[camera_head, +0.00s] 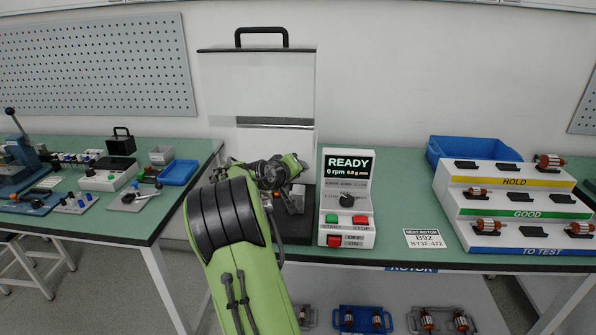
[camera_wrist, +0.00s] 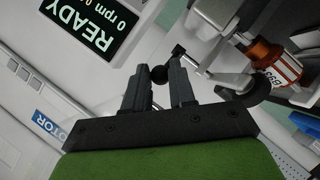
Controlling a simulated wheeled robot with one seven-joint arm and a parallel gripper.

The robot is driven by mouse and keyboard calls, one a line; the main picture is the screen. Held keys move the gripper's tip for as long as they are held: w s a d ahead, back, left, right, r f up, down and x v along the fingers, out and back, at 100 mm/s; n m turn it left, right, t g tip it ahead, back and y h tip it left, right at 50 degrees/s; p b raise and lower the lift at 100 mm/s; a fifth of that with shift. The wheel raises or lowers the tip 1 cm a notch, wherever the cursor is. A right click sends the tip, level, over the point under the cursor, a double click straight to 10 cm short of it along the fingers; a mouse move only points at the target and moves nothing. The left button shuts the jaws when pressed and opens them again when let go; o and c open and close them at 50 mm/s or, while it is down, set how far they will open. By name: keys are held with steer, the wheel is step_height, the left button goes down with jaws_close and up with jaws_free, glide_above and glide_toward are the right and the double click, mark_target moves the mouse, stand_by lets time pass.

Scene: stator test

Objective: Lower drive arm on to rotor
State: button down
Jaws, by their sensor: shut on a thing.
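In the wrist view my gripper (camera_wrist: 158,82) is shut on a small black ball knob (camera_wrist: 158,74), which looks like the drive arm's handle. A thin rod with a dark square tip (camera_wrist: 179,50) shows just beyond the fingers; how it joins the knob is unclear. The rotor (camera_wrist: 277,63), with an orange-copper winding and a white label band, lies at the upper right among grey metal supports, to the right of the fingers. Whether anything of the drive arm touches it cannot be told. In the head view my arm hides the rotor and most of the gripper.
The control box (camera_head: 347,197) reads READY, 0 rpm. A clear guard with a black handle (camera_head: 262,37) stands raised behind the machine. A card (camera_head: 424,239) reads B92. The stepped rack (camera_head: 515,207) holds several rotors, with a blue bin (camera_head: 470,149) behind.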

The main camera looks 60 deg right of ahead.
steer(key=c, duration=1)
jaws_free()
steer(key=shift+w+a+f, duration=0.15)
steer(key=shift+a+f, duration=0.05)
steer(key=shift+f, duration=0.3)
steer(key=shift+w+a+f, duration=0.1)
steer(key=shift+a+f, duration=0.05)
steer(key=shift+f, duration=0.35)
steer(key=shift+o, duration=0.3)
steer(key=shift+d+r, duration=0.1)
steer(key=shift+r, duration=0.1)
steer(key=p+v, duration=0.3)
steer(key=v, duration=1.2)
steer(key=shift+s+a+r, duration=0.2)
steer(key=shift+r, duration=0.25)
